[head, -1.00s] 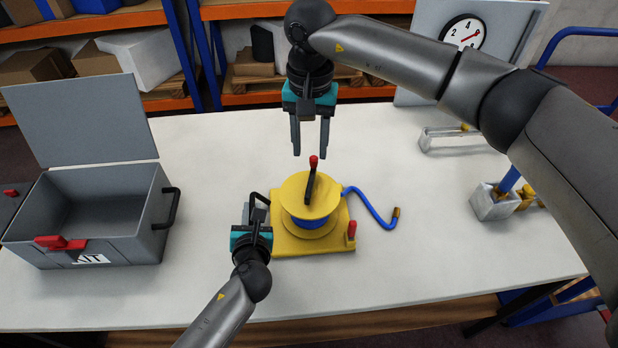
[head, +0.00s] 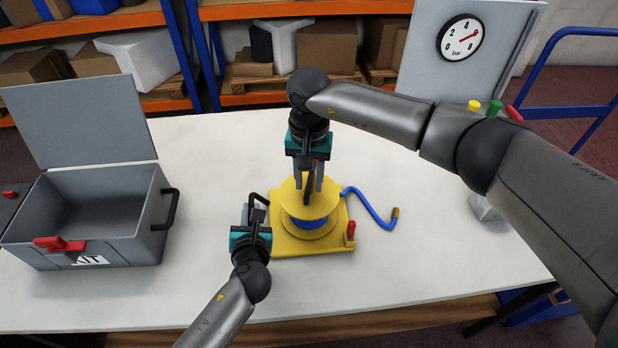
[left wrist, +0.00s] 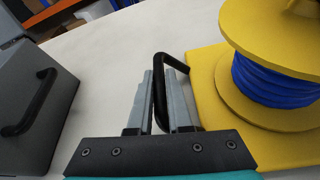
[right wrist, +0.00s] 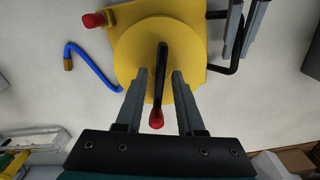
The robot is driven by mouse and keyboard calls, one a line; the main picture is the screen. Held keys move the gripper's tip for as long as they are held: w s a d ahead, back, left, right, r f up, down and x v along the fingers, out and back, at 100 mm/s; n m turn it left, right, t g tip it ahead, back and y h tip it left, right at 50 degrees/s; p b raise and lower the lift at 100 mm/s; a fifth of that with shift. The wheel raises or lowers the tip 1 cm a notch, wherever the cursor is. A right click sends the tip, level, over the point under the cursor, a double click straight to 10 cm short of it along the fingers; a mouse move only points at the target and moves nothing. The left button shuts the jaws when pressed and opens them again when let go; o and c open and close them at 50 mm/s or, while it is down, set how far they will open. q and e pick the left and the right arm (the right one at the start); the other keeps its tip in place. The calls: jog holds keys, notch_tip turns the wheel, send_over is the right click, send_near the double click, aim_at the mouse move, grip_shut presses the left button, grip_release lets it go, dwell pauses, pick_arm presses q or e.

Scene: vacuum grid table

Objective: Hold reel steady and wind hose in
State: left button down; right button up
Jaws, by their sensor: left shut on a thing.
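The yellow reel (head: 292,192) stands on its yellow base (head: 287,246) on the table, with blue hose wound on it. The hose's free end (head: 375,212) lies to the right and ends in a brass tip. My left gripper (head: 257,208) is shut on the black handle (left wrist: 160,85) at the base's left side. My right gripper (head: 309,188) points down over the reel, its fingers apart on either side of the black crank (right wrist: 162,75). The crank's red knob (right wrist: 156,118) shows between the fingers in the right wrist view, with gaps on both sides.
An open grey case (head: 110,230) with a red latch stands at the left. A small red lever (head: 350,230) rises from the base's front right corner. A panel with a gauge (head: 460,38) stands at the back right. The table's front and middle back are clear.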

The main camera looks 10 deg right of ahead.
grip_shut()
jog(key=shift+m, duration=0.3)
dwell(0.3)
